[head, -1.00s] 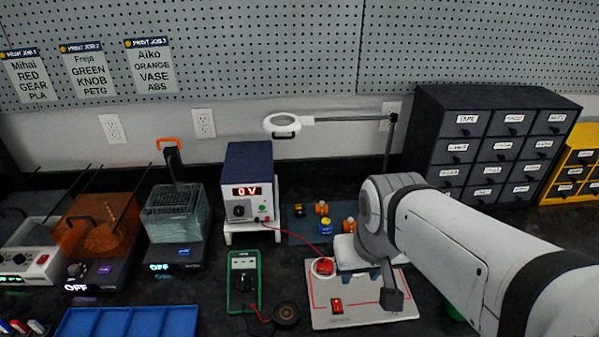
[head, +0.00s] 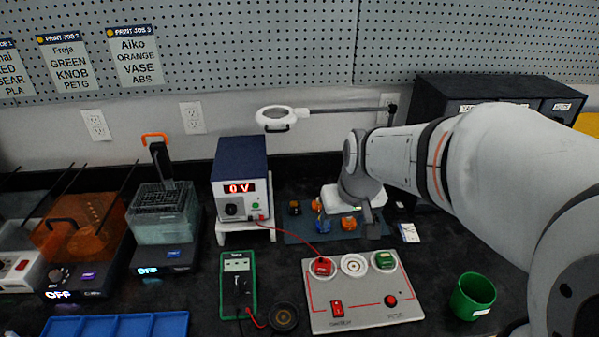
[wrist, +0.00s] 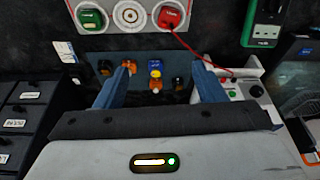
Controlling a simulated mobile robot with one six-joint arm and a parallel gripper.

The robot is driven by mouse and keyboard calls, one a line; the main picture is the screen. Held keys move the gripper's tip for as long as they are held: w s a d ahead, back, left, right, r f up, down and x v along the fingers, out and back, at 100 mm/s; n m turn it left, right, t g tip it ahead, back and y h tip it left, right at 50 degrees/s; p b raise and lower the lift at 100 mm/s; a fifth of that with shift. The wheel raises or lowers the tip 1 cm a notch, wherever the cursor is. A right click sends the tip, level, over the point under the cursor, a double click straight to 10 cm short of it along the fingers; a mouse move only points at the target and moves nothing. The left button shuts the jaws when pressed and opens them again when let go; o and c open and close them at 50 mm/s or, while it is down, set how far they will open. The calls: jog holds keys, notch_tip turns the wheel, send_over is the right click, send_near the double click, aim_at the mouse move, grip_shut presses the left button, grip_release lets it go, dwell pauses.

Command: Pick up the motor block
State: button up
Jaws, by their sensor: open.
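Several small coloured parts lie on a dark mat (head: 300,238): a dark and yellow part (head: 294,207), an orange part (head: 317,203), a blue part (head: 322,224) and another orange part (head: 349,222). I cannot tell which is the motor block. My gripper (head: 366,212) hangs over the right side of the mat and partly hides it. In the wrist view its blue fingers are spread wide, with nothing held. Between and beyond them show an orange part (wrist: 128,63) and a blue and yellow part (wrist: 155,69).
A test board (head: 350,310) with red, white and green sockets lies in front of the mat. A power supply (head: 240,185) stands left, its red lead crossing the mat's edge. A magnifier lamp (head: 276,119) hangs behind. A green cup (head: 473,296) stands right, dark drawers (head: 450,110) behind.

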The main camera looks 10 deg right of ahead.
jog(key=shift+n+t, duration=0.5)
jog(key=shift+n, duration=0.2)
jog(key=w+f+b, duration=0.1)
jog(key=w+f, duration=0.5)
jog(key=w+f+b, duration=0.1)
jog(key=w+f, duration=0.6)
jog(key=w+f+b, duration=0.2)
jog(key=w+f, duration=0.4)
jog(key=w, duration=0.1)
jog(key=shift+d+f, duration=0.25)
jog(key=shift+f, duration=0.1)
jog(key=c, duration=1.1)
jog(key=shift+o, duration=0.2)
jog(key=shift+r, duration=0.1)
